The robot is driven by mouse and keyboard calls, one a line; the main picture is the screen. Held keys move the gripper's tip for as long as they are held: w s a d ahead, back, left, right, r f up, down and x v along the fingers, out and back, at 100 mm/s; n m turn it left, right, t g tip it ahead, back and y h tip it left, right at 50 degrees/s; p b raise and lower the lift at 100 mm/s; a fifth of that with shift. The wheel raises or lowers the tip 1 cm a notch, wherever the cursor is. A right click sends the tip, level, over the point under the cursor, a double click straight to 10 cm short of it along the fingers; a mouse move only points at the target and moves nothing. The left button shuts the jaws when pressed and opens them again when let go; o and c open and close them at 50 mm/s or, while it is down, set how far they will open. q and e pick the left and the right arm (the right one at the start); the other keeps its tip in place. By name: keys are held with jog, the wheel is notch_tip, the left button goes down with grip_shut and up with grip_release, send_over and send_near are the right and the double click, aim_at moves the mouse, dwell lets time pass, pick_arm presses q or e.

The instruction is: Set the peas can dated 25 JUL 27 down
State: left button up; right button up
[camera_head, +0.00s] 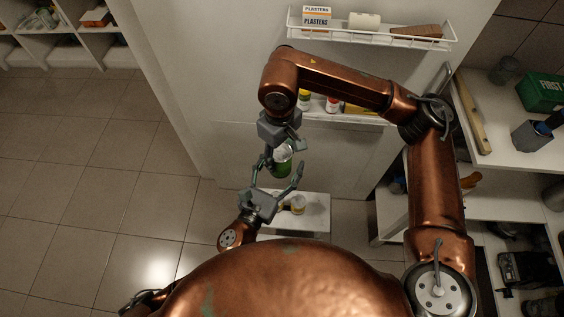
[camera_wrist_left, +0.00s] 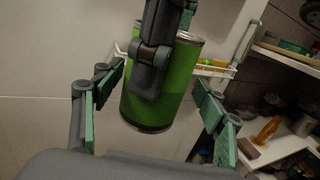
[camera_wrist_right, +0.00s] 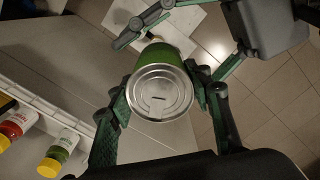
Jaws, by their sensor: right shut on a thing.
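A green can (camera_head: 283,169) with a bare metal lid hangs upright between my two grippers in the head view. My right gripper (camera_head: 279,157) comes from above and is shut on it. The right wrist view looks down on the can's lid (camera_wrist_right: 160,92), which bears a small pale mark too small to read. My left gripper (camera_head: 278,180) reaches up from below with its fingers spread. In the left wrist view the can (camera_wrist_left: 155,105) stands between those open fingers, apparently clear of both; a dark finger of my right gripper covers part of its side.
A low white stand (camera_head: 312,212) with a small can (camera_head: 298,204) on it is below. A wire door shelf (camera_head: 375,32) holds a plasters box. A lower door shelf (camera_head: 330,115) holds several bottles. Shelves with a green first-aid box (camera_head: 543,92) are at right.

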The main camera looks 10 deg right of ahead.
pick_arm(q)
jog(key=shift+s+d, duration=0.15)
jog(key=shift+d, duration=0.05)
jog(key=c, duration=1.4)
pick_arm(e)
jog(key=shift+a+r, duration=0.1)
jog(key=shift+a, duration=0.05)
pick_arm(q)
jog(key=shift+r, duration=0.1)
jog(key=shift+c, duration=0.3)
pick_arm(e)
jog(key=o, duration=1.5)
pick_arm(q)
jog(key=shift+a, duration=0.1)
